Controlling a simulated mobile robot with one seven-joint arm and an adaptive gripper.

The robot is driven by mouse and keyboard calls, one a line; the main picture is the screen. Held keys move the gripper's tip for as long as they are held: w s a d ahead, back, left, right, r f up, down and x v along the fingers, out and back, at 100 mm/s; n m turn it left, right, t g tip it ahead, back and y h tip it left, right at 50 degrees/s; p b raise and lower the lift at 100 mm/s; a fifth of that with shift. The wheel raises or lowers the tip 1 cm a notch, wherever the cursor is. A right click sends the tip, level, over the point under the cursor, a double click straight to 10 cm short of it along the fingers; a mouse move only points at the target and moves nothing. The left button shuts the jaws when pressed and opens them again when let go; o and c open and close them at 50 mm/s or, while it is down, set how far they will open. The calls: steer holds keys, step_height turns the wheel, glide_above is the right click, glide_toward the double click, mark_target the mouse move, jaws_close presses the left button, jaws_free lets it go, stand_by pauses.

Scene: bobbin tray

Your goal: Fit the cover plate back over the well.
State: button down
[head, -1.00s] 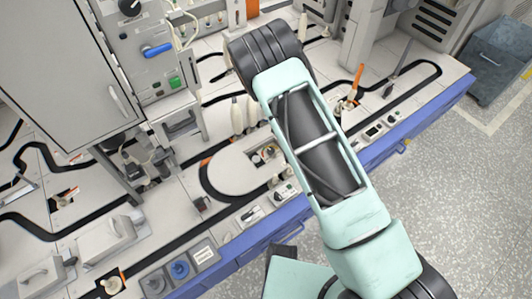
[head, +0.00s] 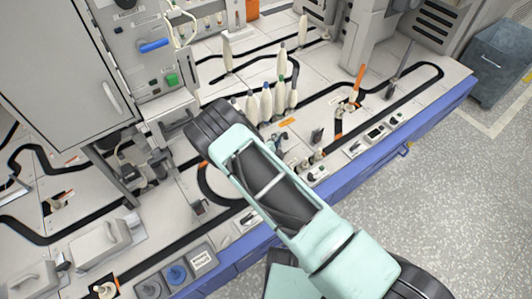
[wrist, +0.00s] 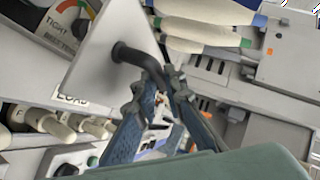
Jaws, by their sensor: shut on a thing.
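The cover plate (wrist: 105,45) appears in the wrist view as a flat, pale grey plate, seen tilted at the upper left. A bent black handle (wrist: 140,58) stands out from its face. My gripper (wrist: 160,84) has its two blue-grey fingers closed on the end of this handle. In the head view my arm hides the plate, and I cannot clearly make out the gripper's fingertips there. I cannot identify the well in either view; it may be behind the arm or the plate.
Several cream bobbins (head: 266,104) stand upright on the bench just beyond my arm. A grey cabinet (head: 60,70) and a control panel with a blue handle (head: 154,45) rise at the left. An orange-topped lever (head: 359,78) stands at the right. A blue edge (head: 345,182) fronts the bench.

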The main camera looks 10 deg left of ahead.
steer(key=a+f, duration=0.1)
steer(key=a+f+b, duration=0.1)
steer(key=f, duration=0.1)
steer(key=a+f, duration=0.1)
steer(key=shift+w+a+f+b, duration=0.25)
steer(key=shift+a+f+b, duration=0.1)
steer(key=shift+f, duration=0.05)
steer(key=f, duration=0.1)
steer(key=f+b, duration=0.1)
steer(key=f, duration=0.2)
steer(key=shift+a, duration=0.3)
steer(key=c, duration=2)
jaws_free()
steer(key=shift+s, duration=0.1)
steer(key=shift+r, duration=0.1)
steer(key=shift+s+r, duration=0.15)
steer(key=shift+s, duration=0.2)
steer(key=p+v, duration=0.3)
steer(key=v, duration=0.8)
